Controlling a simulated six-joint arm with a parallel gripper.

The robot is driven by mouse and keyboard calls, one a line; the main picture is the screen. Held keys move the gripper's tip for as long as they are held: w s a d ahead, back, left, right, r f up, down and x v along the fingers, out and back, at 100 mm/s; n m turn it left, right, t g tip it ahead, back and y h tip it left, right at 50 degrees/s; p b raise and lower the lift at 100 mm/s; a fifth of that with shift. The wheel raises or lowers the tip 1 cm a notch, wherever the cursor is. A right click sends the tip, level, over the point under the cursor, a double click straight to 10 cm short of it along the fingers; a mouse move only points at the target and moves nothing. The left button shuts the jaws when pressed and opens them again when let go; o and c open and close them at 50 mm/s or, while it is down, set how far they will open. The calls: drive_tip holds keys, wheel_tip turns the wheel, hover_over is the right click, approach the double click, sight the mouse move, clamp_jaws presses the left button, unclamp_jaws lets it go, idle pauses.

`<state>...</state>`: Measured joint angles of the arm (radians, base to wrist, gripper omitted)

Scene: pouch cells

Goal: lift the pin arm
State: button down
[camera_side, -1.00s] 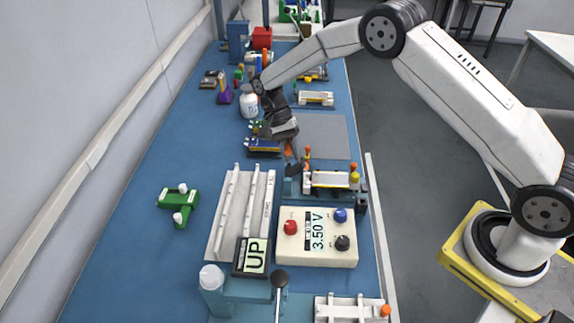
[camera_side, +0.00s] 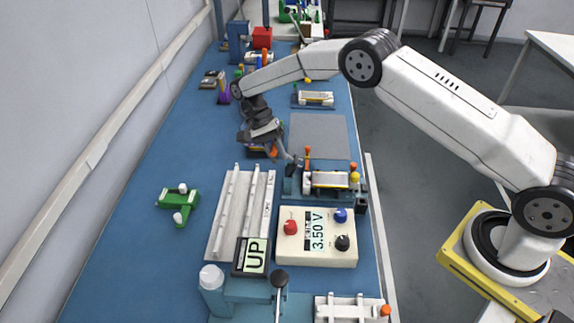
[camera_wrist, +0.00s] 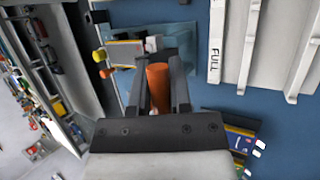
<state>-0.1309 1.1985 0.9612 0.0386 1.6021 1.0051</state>
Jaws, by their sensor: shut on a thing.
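My gripper (camera_side: 277,154) is shut on the orange handle of the pin arm. The orange handle (camera_wrist: 158,90) stands between the two dark fingers in the wrist view. In the side view the gripper is at the left end of the blue test fixture (camera_side: 290,188), and the pin arm (camera_side: 292,158) leans up and left from it, partly hidden. A silver pouch cell (camera_side: 330,180) lies in the fixture, with orange and yellow knobs around it. The fixture also shows in the wrist view (camera_wrist: 178,38), beyond the fingers.
A cream meter (camera_side: 318,250) reading 3.50 V stands in front of the fixture. A small display (camera_side: 251,257) reading UP is beside it. A white railed rack (camera_side: 226,235) is left of the meter. A green part (camera_side: 178,202) lies farther left. A grey mat (camera_side: 320,135) behind the fixture is bare.

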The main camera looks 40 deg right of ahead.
drive_tip(key=shift+w, duration=0.15)
drive_tip(key=c, duration=0.6)
unclamp_jaws()
drive_tip(key=shift+r, duration=0.15)
drive_tip(key=shift+v, duration=3.7)
drive_tip(key=shift+d, duration=0.1)
drive_tip(key=shift+d+r, duration=0.1)
drive_tip(key=shift+r, duration=0.1)
